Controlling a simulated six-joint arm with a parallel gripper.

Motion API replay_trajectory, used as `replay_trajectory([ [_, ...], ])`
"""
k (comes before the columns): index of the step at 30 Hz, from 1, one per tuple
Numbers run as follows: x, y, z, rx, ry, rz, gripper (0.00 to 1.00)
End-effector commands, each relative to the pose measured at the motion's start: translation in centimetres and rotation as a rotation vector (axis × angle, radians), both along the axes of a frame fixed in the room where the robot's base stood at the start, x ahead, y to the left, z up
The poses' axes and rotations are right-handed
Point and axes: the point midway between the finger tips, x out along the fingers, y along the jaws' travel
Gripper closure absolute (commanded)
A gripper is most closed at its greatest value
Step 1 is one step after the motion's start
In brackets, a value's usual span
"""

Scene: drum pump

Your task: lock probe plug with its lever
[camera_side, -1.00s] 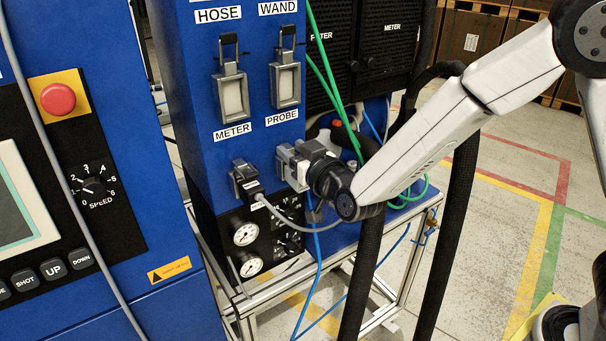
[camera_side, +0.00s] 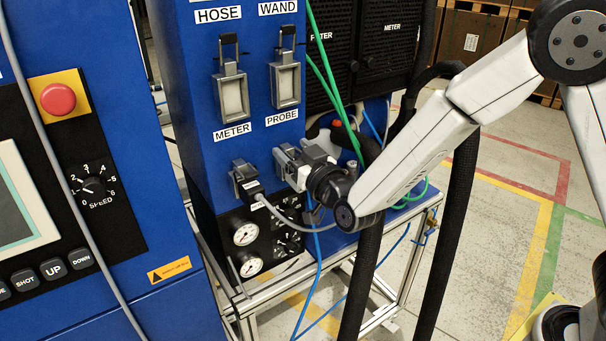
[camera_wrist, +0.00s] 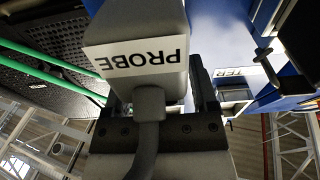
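The probe plug (camera_wrist: 140,70) is a grey block with an upside-down PROBE label and a grey cable, large in the wrist view. My gripper (camera_wrist: 160,105) has its dark fingers on either side of the plug and appears shut on it. In the side view my gripper (camera_side: 304,172) is at the blue panel, below the PROBE sign (camera_side: 282,117). The probe socket (camera_side: 284,158) is there, partly hidden by plug and gripper. Its lever cannot be made out clearly, and I cannot tell how far in the plug sits.
The meter plug (camera_side: 252,187) sits in the socket to the left, its cable running under my gripper. The hose connector (camera_side: 231,95) and wand connector (camera_side: 286,83) are above. Green hoses (camera_side: 335,85) and thick black hoses (camera_side: 462,190) hang close to my arm.

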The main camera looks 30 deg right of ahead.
Motion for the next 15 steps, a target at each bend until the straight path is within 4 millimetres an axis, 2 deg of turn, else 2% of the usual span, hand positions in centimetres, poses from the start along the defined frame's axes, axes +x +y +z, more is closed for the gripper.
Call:
replay_trajectory([
  [10,-0.12,0.02,0.0,0.0,0.001,0.001,0.26],
  [15,-0.9,0.08,-0.08,0.0,0.001,0.002,0.26],
])
